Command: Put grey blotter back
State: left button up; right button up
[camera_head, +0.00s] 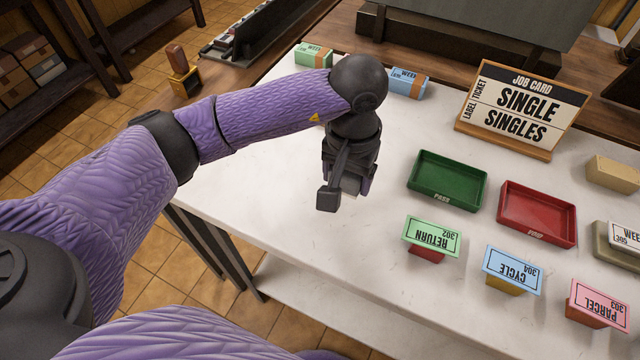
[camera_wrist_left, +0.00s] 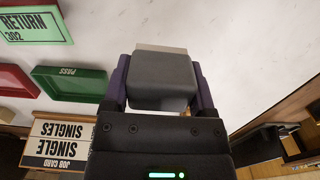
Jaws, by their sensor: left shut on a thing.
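My left gripper (camera_head: 348,186) hangs over the left part of the white table, pointing down. In the left wrist view my left gripper (camera_wrist_left: 160,78) is shut on the grey blotter (camera_wrist_left: 162,88), a grey block with a paler far edge, held between the two fingers. In the head view the blotter is mostly hidden by the gripper. I cannot tell whether the blotter touches the table. My right gripper is not in view.
A green PASS tray (camera_head: 447,181) and a red tray (camera_head: 537,214) lie to the right. RETURN (camera_head: 431,236), CYCLE (camera_head: 513,270) and PARCEL (camera_head: 599,303) signs stand in front. The job card (camera_head: 522,108) stands behind. Bare table (camera_head: 300,190) surrounds the gripper.

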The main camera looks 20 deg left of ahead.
aim_at(345, 211)
pick_arm(q)
jog(key=f+b, duration=0.1)
jog(key=f, duration=0.6)
jog(key=shift+d, duration=0.2)
jog(key=shift+f, duration=0.1)
jog(key=o, duration=0.9)
notch_tip(345, 211, up, 11)
jog(key=shift+r+p, duration=0.15)
jog(key=shift+p, duration=0.95)
jog(key=shift+r, duration=0.5)
